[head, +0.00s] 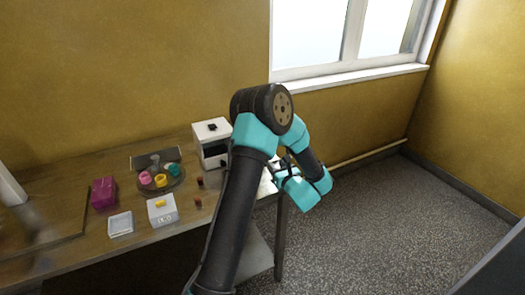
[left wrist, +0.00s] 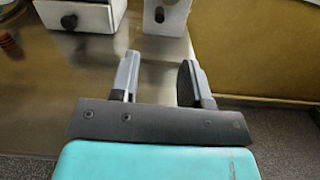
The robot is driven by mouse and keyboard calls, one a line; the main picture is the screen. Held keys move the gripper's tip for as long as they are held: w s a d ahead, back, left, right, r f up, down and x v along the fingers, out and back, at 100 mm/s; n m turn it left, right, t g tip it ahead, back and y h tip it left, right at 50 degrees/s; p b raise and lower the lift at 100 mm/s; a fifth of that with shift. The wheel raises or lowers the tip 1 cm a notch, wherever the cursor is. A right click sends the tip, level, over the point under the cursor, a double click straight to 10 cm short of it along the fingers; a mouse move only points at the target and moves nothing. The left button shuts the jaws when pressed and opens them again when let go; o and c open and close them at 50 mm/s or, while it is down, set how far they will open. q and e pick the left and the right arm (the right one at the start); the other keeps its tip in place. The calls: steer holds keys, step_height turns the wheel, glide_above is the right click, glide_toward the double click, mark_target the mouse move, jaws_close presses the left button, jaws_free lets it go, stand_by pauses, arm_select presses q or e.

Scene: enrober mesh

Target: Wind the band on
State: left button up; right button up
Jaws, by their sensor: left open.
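A white machine with a dark front opening (head: 211,143) stands at the back right of the table, with a dark knob on top. My left arm partly hides its right side, and I cannot make out a mesh band. My left gripper (head: 283,164) is beside it to the right, near the table's right end. In the left wrist view my left gripper (left wrist: 156,82) is open with nothing between its fingers. Ahead of it, apart from the fingertips, are a white box with a dark knob (left wrist: 85,15) and a white upright part with a dark knob (left wrist: 169,18). My right gripper is not in view.
A round tray (head: 177,185) holds pink, yellow and teal cups. A magenta box (head: 103,193), a pale square dish (head: 120,223) and a white box with a yellow top piece (head: 162,210) stand nearby. Small brown pieces (head: 198,202) lie before the machine. Floor (head: 380,220) is open at right.

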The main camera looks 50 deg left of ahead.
arm_select(q)
steer(key=x, duration=1.2)
steer(key=shift+a, duration=0.1)
steer(key=shift+c, duration=0.3)
jaws_close()
